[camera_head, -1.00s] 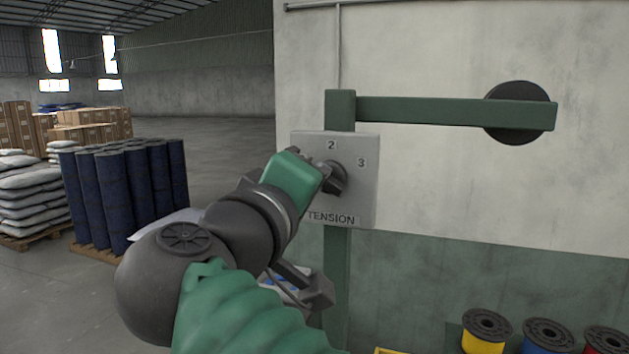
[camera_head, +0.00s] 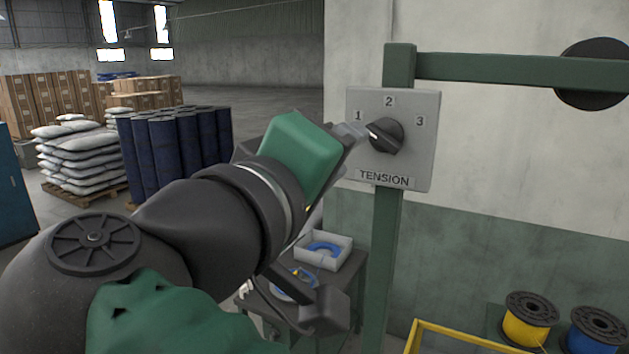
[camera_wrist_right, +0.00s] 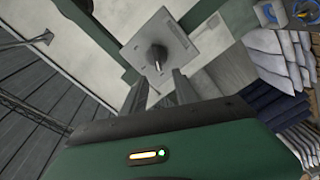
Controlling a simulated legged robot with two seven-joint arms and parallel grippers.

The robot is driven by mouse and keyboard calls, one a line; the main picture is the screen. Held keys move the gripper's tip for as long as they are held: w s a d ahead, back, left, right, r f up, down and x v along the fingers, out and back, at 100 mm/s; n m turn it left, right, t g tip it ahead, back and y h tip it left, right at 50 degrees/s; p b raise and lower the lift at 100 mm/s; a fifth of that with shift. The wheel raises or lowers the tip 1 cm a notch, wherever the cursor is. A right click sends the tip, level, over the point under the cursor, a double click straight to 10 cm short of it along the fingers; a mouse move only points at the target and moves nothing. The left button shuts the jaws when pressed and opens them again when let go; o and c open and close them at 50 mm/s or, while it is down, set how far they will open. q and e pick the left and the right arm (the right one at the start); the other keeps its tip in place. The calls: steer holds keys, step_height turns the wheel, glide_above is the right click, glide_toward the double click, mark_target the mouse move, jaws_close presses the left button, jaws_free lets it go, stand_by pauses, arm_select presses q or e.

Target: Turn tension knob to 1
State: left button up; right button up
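A pale square tension panel (camera_head: 415,165) is fixed to a green post. Its dark knob (camera_head: 387,137) has its white-marked end pointing left, towards the 1. The 2 is above the knob and the 3 is at upper right. My right gripper (camera_head: 350,136), green and grey, is just left of the knob; the wrist view matches this arm. There its two fingers (camera_wrist_right: 158,88) are spread apart with nothing between them, and the knob (camera_wrist_right: 157,56) shows beyond their tips. The gripper appears clear of the knob. My left gripper is not in view.
The green post (camera_head: 382,260) and its crossbar (camera_head: 500,68) stand by the wall. A small table with a white tray (camera_head: 322,262) is below the panel. Yellow (camera_head: 527,325) and blue (camera_head: 597,335) spools are at lower right. Drums (camera_head: 170,150) and sacks (camera_head: 82,160) stand far left.

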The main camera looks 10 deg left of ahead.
steer(key=v, duration=0.8)
steer(key=shift+a+p, duration=0.25)
steer(key=shift+p, duration=0.2)
steer(key=shift+s, duration=0.1)
steer(key=w+d+f+n+g+b, duration=0.1)
steer(key=w+d+f+g+b, duration=0.2)
steer(key=f, duration=1)
steer(key=w+d+f+n+g+y+b, duration=0.15)
steer(key=w+f, duration=0.45)
steer(key=f, duration=0.6)
steer(key=w+d+f+n+g+b, duration=0.1)
steer(key=w+d+f+g+b, duration=0.25)
steer(key=f, duration=0.95)
steer(key=s+d+f+m+g+y+b, duration=0.1)
steer(key=s+d+f+m, duration=0.3)
steer(key=f, duration=0.8)
steer(key=s+d+f+m+g+y+b, duration=0.1)
steer(key=s+d+f+m+g+b, duration=0.2)
steer(key=d+f, duration=0.5)
steer(key=s+d+f+m+g+y+b, duration=0.2)
steer(key=s+d+f+m+b, duration=0.2)
steer(key=f, duration=1.4)
steer(key=s+d+m, duration=0.1)
steer(key=s+d, duration=0.1)
steer(key=d, duration=0.1)
steer(key=shift+g, duration=0.3)
